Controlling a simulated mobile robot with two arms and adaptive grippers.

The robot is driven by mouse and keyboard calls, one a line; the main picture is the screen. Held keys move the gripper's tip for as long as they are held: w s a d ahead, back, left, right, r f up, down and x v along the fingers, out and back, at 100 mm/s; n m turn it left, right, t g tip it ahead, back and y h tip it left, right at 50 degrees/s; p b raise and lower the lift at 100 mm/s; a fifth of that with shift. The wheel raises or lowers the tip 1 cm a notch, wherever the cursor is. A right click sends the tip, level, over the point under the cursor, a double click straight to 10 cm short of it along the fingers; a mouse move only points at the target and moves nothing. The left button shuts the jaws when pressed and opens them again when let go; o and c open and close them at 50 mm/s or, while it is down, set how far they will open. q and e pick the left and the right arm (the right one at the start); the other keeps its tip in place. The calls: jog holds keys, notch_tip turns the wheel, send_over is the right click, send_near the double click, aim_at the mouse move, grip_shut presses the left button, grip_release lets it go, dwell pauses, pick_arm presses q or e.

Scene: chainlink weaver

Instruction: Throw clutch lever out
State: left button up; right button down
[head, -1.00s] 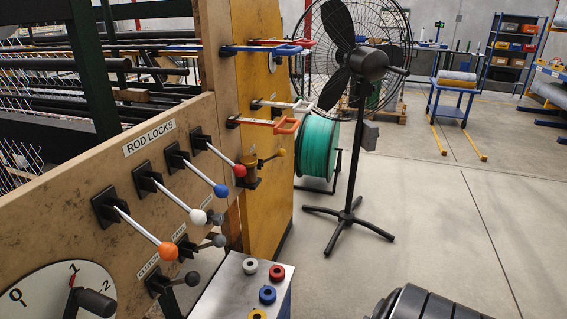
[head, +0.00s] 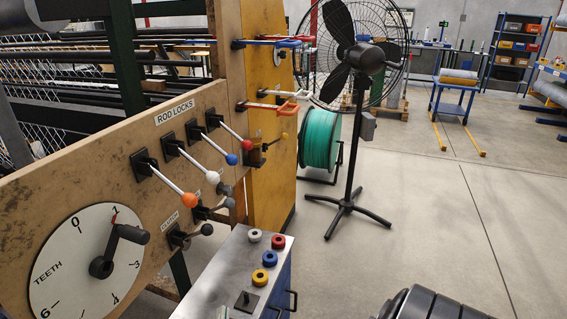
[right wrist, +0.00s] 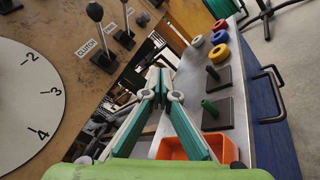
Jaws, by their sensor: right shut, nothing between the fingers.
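The clutch lever (head: 192,234) sticks out to the right from its black base under the CLUTCH label on the wooden panel, and ends in a dark round knob. In the right wrist view the clutch lever (right wrist: 100,32) stands at the upper left beside the same label, with its knob near the top edge. My right gripper (right wrist: 161,82) is shut and empty, to the right of the lever and apart from it. Its fingers do not show in the head view. My left gripper is not in view.
A metal-topped cart (head: 226,258) with coloured rings stands close by on the right. An orange bin (right wrist: 180,147) lies below my fingers in the wrist view. Open floor spreads right.

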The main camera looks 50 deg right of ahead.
jog(key=s+d+f+n+g, duration=0.1)
jog(key=d+f, duration=0.4)
jog(key=d, duration=0.5)
jog(key=s+d+f+n+y, duration=0.1)
jog(key=s+d+f, duration=0.1)
jog(key=d+f, duration=0.4)
jog(key=d, duration=0.4)
jog(key=shift+f+g, duration=0.25)
jog(key=shift+g, duration=0.15)
